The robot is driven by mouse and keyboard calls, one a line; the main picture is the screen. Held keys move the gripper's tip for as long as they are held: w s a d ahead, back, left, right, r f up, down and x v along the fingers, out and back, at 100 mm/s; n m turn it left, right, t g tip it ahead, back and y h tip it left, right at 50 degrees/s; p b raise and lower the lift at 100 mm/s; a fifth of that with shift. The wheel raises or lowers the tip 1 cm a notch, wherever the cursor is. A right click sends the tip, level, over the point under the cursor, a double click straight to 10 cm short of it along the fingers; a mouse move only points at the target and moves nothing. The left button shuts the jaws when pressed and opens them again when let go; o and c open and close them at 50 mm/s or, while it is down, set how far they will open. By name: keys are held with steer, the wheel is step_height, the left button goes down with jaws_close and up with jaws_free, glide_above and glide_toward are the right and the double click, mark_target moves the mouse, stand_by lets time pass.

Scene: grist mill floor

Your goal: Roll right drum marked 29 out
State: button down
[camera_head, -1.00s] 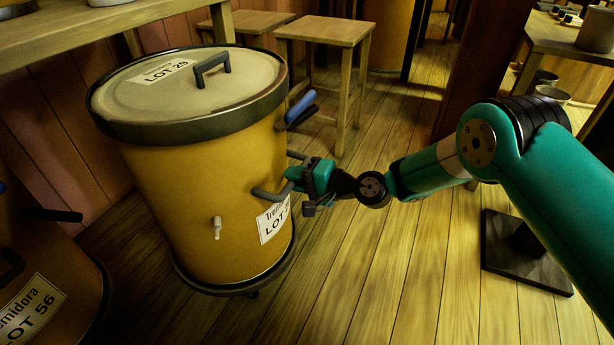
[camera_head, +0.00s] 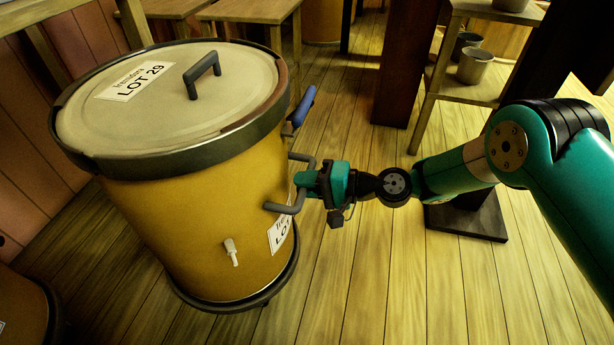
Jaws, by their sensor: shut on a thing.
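The yellow drum (camera_head: 190,225) stands upright at the left on a dark low base. Its pale lid (camera_head: 150,112) has a dark rim, a grey lid handle (camera_head: 202,72) and a label reading LOT 29 (camera_head: 135,80). My gripper (camera_head: 308,182) is at the drum's right side, shut on the grey side handle (camera_head: 290,207). The fingertips are partly hidden against the handle. A blue lever (camera_head: 303,105) sticks out above it, and a small white tap (camera_head: 232,252) is on the front. The side label is partly hidden behind the handle.
A second drum (camera_head: 22,308) is cut off at the lower left. A wooden stool (camera_head: 250,10) stands behind. A shelf with metal pots (camera_head: 475,66) and a dark post foot (camera_head: 466,222) are at the right. The plank floor (camera_head: 400,290) in front is clear.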

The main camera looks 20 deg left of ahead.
steer(key=shift+d+f, duration=0.1)
steer(key=shift+d, duration=0.05)
steer(key=c, duration=1.1)
jaws_free()
steer(key=shift+o, duration=0.2)
steer(key=shift+w, duration=0.1)
steer(key=p+v, duration=0.5)
steer(key=v, duration=1.2)
steer(key=shift+d, duration=0.2)
